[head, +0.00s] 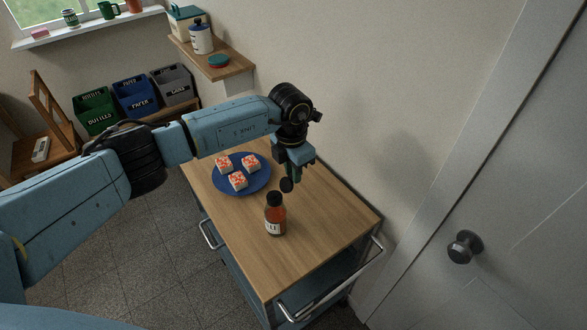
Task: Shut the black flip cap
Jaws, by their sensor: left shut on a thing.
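A bottle of orange-red sauce (275,220) with a pale label stands upright on the wooden trolley top (300,262). Its black neck piece (275,199) is on top. A small round black lid (287,185), which looks like the flip cap, shows just above and to the right of the neck, tilted open. My left gripper (289,180) points down from above and is shut on this lid. The hinge between lid and neck is too small to make out. My right gripper is not in view.
A blue plate (262,187) with three white-and-red square pieces lies behind and left of the bottle. The trolley's front is clear, with a metal handle (335,285) at its edge. A wall and a door (500,200) stand to the right.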

